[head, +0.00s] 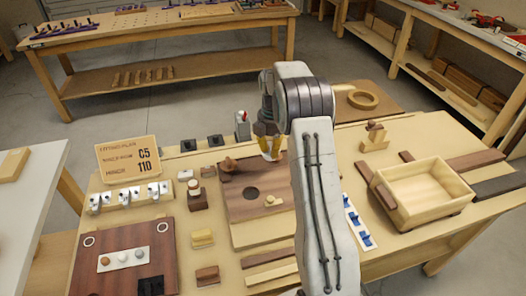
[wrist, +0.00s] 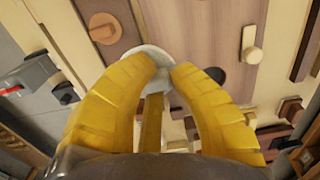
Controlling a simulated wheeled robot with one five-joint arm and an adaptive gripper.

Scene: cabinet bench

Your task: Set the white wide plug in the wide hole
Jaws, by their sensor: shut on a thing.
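My gripper (head: 268,146) hangs over the far right part of the brown hole board (head: 240,222). In the wrist view its yellow fingers (wrist: 166,70) are shut on the white wide plug (wrist: 151,53), whose round rim shows between and beyond the fingertips. In the head view only a small white part of the plug (head: 273,158) shows below the fingers. The dark wide hole (head: 251,193) is open and empty, nearer than the plug and to its left. The hole (wrist: 216,75) also shows right of the fingers in the wrist view, partly hidden.
A brown round plug (head: 228,164) sits at the board's far left and a pale knobbed piece (head: 271,200) at its right. A dark block (head: 198,198) stands left of the board. A wooden box (head: 420,190) stands to the right, beyond my arm.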

